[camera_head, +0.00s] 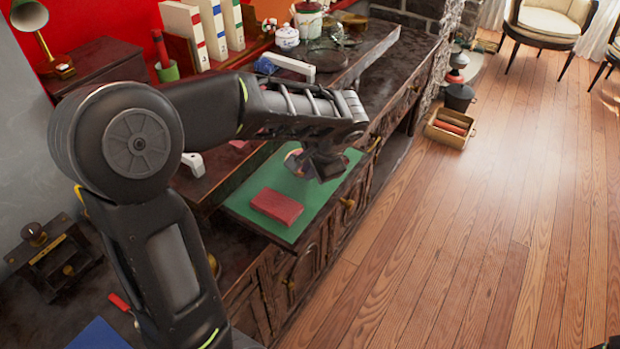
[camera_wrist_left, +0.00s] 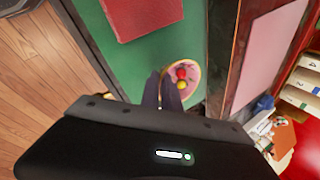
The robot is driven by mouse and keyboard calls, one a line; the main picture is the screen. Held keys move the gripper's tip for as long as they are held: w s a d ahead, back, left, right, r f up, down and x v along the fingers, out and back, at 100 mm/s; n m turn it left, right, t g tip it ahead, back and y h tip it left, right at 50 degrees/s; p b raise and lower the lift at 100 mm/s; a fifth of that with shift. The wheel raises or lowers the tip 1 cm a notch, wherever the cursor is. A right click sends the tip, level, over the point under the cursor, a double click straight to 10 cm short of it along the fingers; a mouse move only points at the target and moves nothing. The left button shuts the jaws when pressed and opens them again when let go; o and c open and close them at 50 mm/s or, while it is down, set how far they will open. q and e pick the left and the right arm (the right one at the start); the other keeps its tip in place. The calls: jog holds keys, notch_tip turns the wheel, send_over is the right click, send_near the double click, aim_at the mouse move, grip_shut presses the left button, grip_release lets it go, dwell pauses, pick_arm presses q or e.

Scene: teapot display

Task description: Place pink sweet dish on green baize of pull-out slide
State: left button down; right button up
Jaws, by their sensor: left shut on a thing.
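My left gripper (camera_head: 322,168) is over the far part of the green baize (camera_head: 322,199) of the pull-out slide. It is shut on the rim of the pink sweet dish (camera_head: 294,160), which is partly hidden behind the gripper in the head view. I cannot tell whether the dish touches the baize.
A red book (camera_head: 276,206) lies on the near part of the baize. Binders (camera_head: 205,30), a white lidded pot (camera_head: 287,37) and a glass dome (camera_head: 327,52) stand on the cabinet behind. Bare baize lies between book and gripper.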

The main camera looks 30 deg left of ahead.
pick_arm(q)
jog(key=shift+f, duration=1.4)
jog(key=shift+f+b, duration=0.2)
jog(key=shift+b, duration=0.15)
jog(key=c, duration=1.6)
grip_release()
jog(key=shift+r, duration=0.1)
jog(key=shift+r, duration=0.1)
jog(key=shift+d+r+p, duration=0.1)
jog(key=shift+r+p, duration=0.1)
jog(key=shift+p, duration=0.1)
jog(key=v, duration=1.1)
jog(key=shift+d+r+p, duration=0.15)
jog(key=shift+r+p, duration=0.15)
jog(key=shift+p, duration=0.1)
